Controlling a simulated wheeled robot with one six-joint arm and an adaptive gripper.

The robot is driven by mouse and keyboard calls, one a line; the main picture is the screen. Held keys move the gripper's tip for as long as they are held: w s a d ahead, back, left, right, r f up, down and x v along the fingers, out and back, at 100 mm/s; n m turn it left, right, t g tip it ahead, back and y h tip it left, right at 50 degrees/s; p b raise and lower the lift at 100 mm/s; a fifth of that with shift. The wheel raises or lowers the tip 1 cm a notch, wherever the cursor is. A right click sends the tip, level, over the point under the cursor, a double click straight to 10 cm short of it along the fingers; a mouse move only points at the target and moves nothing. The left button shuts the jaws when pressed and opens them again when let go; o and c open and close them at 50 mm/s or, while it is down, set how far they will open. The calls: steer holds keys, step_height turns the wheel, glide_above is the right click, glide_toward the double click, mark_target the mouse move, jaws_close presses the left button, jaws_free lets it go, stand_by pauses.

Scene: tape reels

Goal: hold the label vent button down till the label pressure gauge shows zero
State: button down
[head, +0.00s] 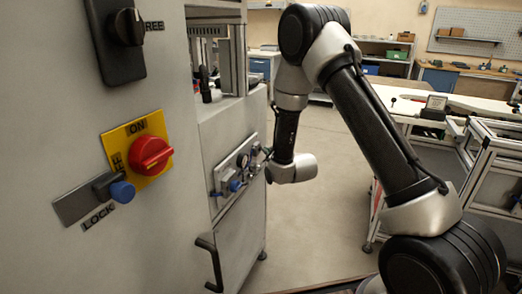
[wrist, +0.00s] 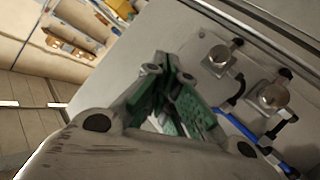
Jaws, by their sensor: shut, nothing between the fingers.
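A pale fittings panel (head: 224,181) is on the side of the grey machine, with small round dial-like fittings (head: 243,160) and a blue knob (head: 235,186). I cannot tell which of these is the label vent button or the label pressure gauge, and no reading is legible. My gripper (wrist: 164,68) is shut and empty, with green finger pads, its tips close to the pale machine face. In the wrist view, two metal round fittings (wrist: 218,56) sit right of the fingers, apart from them. Whether the tips touch anything is hidden.
A red rotary switch (head: 151,156) on a yellow plate and a lock slider with a blue knob (head: 122,192) are on the near machine face. A black handle (head: 209,262) sticks out below the panel. A blue tube (wrist: 236,122) runs beside the fittings.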

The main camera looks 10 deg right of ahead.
steer(key=shift+s+d, duration=0.25)
steer(key=shift+d, duration=0.1)
steer(key=shift+d, duration=0.1)
steer(key=s+d, duration=0.1)
steer(key=d, duration=0.1)
steer(key=s+d, duration=0.1)
steer(key=d, duration=0.1)
steer(key=shift+s, duration=0.4)
